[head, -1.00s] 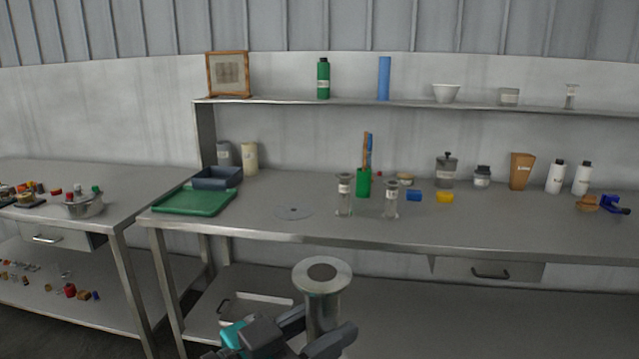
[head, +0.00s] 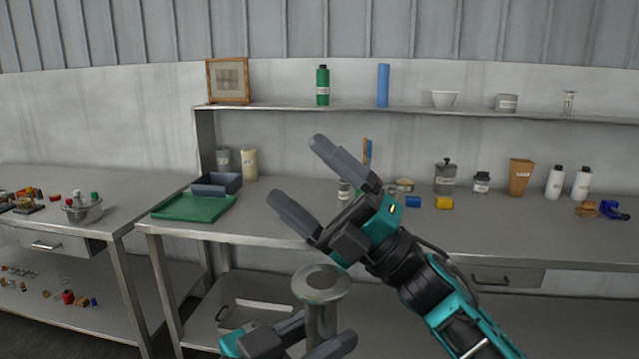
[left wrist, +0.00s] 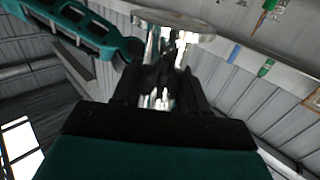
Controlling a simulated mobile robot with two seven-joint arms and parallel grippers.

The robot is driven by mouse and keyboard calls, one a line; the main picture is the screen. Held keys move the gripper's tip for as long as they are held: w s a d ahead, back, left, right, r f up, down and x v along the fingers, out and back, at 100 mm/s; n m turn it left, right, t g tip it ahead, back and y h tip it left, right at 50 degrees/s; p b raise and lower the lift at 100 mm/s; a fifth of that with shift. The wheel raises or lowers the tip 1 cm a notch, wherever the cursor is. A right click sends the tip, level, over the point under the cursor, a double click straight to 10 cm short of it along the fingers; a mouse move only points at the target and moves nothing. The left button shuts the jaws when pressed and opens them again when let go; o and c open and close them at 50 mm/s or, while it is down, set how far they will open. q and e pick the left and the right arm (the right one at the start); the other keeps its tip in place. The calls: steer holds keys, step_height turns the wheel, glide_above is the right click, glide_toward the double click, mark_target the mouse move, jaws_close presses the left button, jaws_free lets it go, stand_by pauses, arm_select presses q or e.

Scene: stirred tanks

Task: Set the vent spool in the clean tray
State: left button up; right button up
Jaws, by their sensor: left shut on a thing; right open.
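The vent spool (head: 322,284) is a metal tube with a wide round flange, roughly upright at the bottom of the head view. My left gripper (head: 322,328) is shut around its tube, below the flange. In the left wrist view the flange (left wrist: 172,21) stands beyond the fingers. My right gripper (head: 294,168) is open and empty, above the spool in the picture, in front of the bench. A flat green tray (head: 195,208) and a deeper blue tray (head: 217,188) lie at the bench's left end. I cannot tell which is the clean tray.
The steel bench (head: 560,230) carries several bottles and jars along its back. A wall shelf (head: 420,108) runs above. My right arm hides part of the bench middle.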

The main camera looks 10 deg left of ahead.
steer(key=s+a+r+n+g+h, duration=0.4)
steer(key=s+r+n+g, duration=0.1)
steer(key=n+g, duration=0.55)
steer(key=n+t+h, duration=0.8)
steer(key=n+h, duration=0.2)
steer(key=h, duration=1.2)
glide_above(319, 280)
step_height(319, 280, down, 3)
steer(key=shift+m, duration=0.25)
step_height(319, 280, down, 12)
steer(key=shift+r, duration=0.25)
steer(key=shift+c, duration=0.2)
